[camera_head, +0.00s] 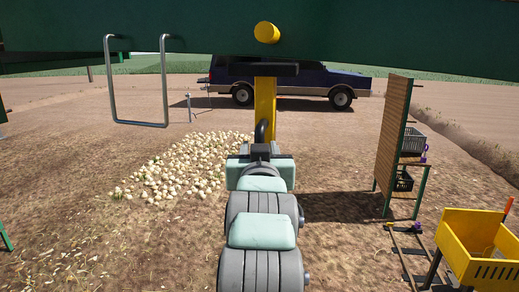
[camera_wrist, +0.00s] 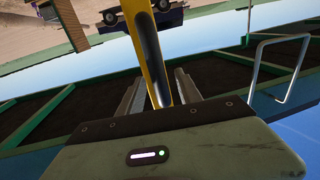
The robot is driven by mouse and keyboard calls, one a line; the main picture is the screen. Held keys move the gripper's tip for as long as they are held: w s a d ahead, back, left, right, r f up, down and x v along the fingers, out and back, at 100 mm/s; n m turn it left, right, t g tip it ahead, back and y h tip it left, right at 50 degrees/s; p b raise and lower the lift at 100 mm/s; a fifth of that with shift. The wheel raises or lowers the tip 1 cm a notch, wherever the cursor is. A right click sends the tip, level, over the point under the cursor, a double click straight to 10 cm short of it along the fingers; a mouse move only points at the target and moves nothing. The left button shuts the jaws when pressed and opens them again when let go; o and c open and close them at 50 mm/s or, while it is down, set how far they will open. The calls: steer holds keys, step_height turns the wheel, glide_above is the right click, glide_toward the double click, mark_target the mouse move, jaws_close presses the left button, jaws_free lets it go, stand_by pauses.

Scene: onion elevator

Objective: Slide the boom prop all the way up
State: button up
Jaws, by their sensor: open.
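The boom prop is a yellow upright post (camera_head: 265,98) hanging below the green boom (camera_head: 190,38) in the head view. A dark collar (camera_head: 262,69) sits around its top. A black handle (camera_head: 261,128) is on its lower part, just above my gripper. In the wrist view the yellow post (camera_wrist: 132,33) and its black handle (camera_wrist: 148,50) run down between the two grey fingers of my gripper (camera_wrist: 160,82). The fingers are apart on either side of the handle. I cannot tell whether either finger touches it. My arm hides the post's lower end.
A yellow knob (camera_head: 266,33) is on the boom. A metal loop (camera_head: 138,124) hangs at left. An onion pile (camera_head: 180,168) lies on the ground. A wooden panel (camera_head: 393,135) and yellow crate (camera_head: 470,260) stand at right. A blue pickup (camera_head: 335,83) is behind.

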steer(key=s+b, duration=0.1)
steer(key=s, duration=0.8)
steer(key=shift+s, duration=0.4)
